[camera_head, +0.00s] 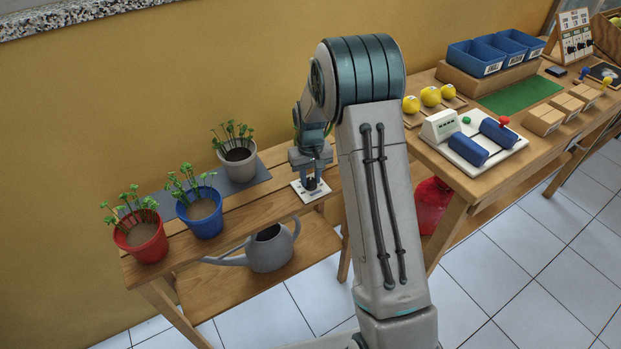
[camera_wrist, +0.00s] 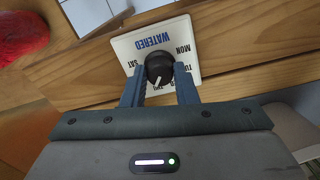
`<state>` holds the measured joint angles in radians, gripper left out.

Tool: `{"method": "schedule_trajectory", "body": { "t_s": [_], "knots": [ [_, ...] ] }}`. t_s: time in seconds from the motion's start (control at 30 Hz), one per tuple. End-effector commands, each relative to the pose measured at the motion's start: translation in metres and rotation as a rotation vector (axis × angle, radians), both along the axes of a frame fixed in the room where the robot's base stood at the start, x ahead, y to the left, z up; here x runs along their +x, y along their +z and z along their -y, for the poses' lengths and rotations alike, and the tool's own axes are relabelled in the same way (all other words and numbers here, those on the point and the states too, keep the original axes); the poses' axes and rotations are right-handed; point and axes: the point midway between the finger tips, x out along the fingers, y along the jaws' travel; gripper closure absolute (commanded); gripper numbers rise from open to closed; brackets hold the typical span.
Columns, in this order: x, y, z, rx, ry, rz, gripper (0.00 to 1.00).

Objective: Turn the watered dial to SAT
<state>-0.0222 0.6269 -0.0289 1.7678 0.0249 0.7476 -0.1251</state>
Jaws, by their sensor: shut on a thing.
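The watered dial is a white plate (camera_wrist: 196,28) marked WATERED with day names around a round black knob (camera_wrist: 159,66). In the wrist view, MON is right of the knob and SAT is on its left. The knob's white pointer line points down in that view, slightly left, toward my palm; lower labels are partly hidden by the fingers. In the head view the plate (camera_head: 300,194) lies on the wooden bench's right end. My gripper (camera_wrist: 159,74) is shut on the knob from both sides; it also shows in the head view (camera_head: 311,182).
A grey pot (camera_head: 238,160), a blue pot (camera_head: 204,215) and a red pot (camera_head: 144,240), all with seedlings, stand left along the bench (camera_head: 262,203). A grey watering can (camera_head: 272,250) is on the lower shelf. A second table (camera_head: 440,168) with trays and devices stands right.

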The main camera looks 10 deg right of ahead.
Motion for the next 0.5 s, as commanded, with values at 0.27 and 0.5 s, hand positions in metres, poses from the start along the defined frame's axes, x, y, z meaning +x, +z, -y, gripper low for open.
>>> {"method": "schedule_trajectory", "body": {
  "t_s": [0.27,0.5],
  "knots": [
    [0.0010,0.0006,-0.0006,0.000,-0.260,0.004,0.96],
    [0.0009,0.0010,-0.0011,0.001,-0.488,0.003,0.96]
  ]
}}
